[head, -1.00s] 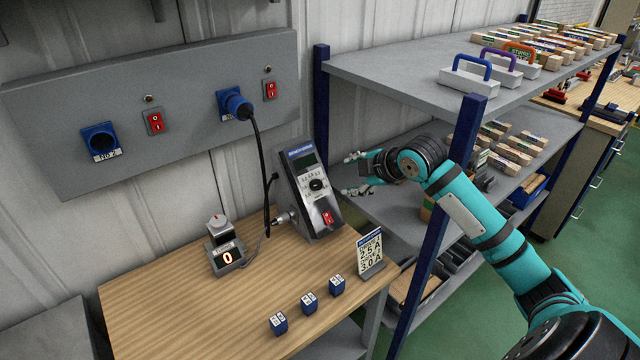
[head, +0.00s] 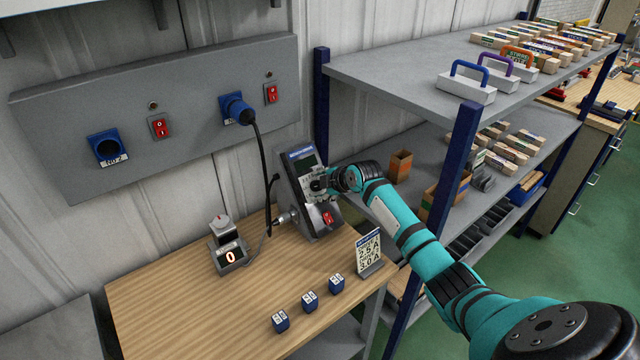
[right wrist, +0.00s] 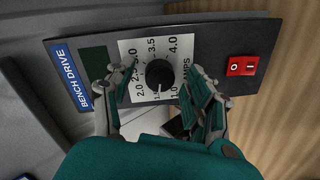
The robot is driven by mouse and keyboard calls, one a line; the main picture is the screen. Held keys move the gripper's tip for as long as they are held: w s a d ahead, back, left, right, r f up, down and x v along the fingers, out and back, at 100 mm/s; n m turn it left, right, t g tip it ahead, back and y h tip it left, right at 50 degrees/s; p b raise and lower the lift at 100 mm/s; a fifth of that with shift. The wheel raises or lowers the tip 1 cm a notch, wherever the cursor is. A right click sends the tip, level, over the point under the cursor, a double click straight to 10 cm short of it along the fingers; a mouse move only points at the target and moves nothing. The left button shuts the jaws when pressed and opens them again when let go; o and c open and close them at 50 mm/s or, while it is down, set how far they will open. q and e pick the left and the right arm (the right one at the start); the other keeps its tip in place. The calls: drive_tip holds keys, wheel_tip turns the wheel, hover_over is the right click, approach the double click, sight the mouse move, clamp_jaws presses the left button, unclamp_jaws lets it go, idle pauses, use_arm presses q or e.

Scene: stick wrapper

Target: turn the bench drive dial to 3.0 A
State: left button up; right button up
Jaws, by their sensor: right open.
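The bench drive (head: 301,168) is a dark box with a sloped face, standing at the back of the wooden bench. In the right wrist view, its round black dial (right wrist: 160,74) sits on a white scale (right wrist: 129,53) marked up to 4.0. A small pale mark shows at the dial's lower edge, near the low numbers. My right gripper (right wrist: 158,92) is open, one finger on each side of the dial, with no clear contact. In the head view, my right gripper (head: 320,184) hides the dial. My left gripper is out of view.
The drive's red switch (right wrist: 243,66) is beside the scale; its dark display (right wrist: 93,62) looks blank. A small meter (head: 229,255) reads 0. A sign (head: 369,252) shows 2.5 A and 3.0 A. Several shelves with a blue post (head: 452,170) stand right. A black cable (head: 262,150) hangs left.

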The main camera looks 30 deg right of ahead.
drive_tip(key=shift+w+f, duration=0.15)
clamp_jaws()
idle(0.4)
